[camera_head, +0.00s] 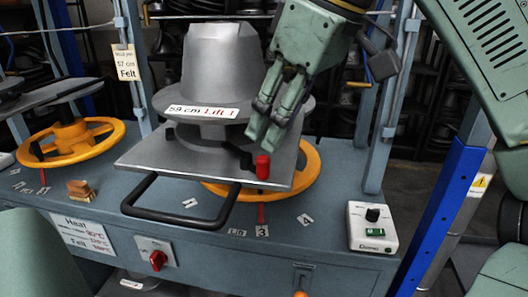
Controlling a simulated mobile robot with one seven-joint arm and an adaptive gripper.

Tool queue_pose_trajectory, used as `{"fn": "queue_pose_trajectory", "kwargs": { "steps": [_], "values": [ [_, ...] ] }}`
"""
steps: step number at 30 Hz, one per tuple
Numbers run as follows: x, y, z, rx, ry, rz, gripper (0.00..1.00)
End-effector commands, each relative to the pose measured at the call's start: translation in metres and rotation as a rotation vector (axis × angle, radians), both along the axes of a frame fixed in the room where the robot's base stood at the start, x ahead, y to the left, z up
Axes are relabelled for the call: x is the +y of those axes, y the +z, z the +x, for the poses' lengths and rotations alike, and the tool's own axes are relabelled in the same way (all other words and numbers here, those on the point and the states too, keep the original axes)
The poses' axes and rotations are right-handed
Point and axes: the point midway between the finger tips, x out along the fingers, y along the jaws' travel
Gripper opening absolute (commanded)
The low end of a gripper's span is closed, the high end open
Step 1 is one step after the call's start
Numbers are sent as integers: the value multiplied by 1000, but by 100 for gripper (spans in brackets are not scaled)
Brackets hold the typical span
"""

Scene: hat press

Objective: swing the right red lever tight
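The right red lever (262,167) has an upright red knob on a black arm, at the right front of the grey press plate (165,158). Its black arm reaches back and left under the hat form. My gripper (266,133) points down just above and behind the red knob, with its fingertips close to the lever arm. I cannot tell whether they touch it. The fingers look close together, and the gap between them is unclear. The grey hat form (215,70) with its labelled brim stands left of my gripper. No other red-knobbed lever shows on the plate.
A yellow handwheel (308,172) lies under the plate, and a black handle (178,226) sticks out in front. A white control box (372,227) stands at right on the blue-grey bench. Blue-grey posts (398,90) rise behind. Another yellow wheel (70,150) is at left.

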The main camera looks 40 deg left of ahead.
Motion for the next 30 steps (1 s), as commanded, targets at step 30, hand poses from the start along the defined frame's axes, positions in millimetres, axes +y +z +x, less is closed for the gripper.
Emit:
{"fn": "queue_pose_trajectory", "kwargs": {
  "steps": [30],
  "values": [
    [27,-66,-4,-2,-2,2,22]
  ]
}}
